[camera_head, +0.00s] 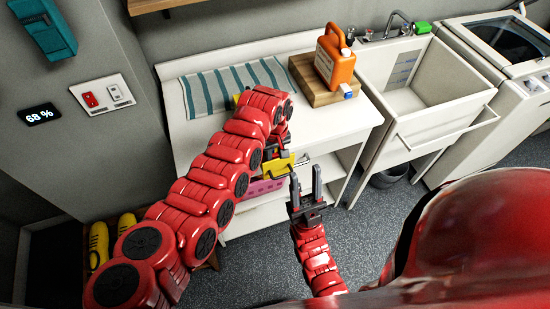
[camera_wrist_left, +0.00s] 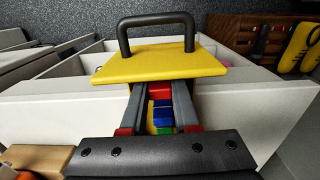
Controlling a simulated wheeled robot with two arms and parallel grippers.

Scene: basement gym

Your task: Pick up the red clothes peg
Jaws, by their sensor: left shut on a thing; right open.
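My left gripper (camera_wrist_left: 158,92) is shut on a small red piece, which looks like the red clothes peg (camera_wrist_left: 160,86), between its grey fingertips in the left wrist view. Blue, green and yellow pieces (camera_wrist_left: 161,115) show lower down between the fingers. My left arm hides the left gripper's tips and the peg in the head view. My right gripper (camera_head: 305,185) is open and empty, in front of the table.
The white table (camera_head: 325,125) carries a striped towel (camera_head: 205,90) and a wooden block (camera_head: 310,88) with an orange jug (camera_head: 335,60). A pink basket (camera_head: 258,188) is on the shelf below. A sink (camera_head: 415,95) stands right of the table. The floor ahead is clear.

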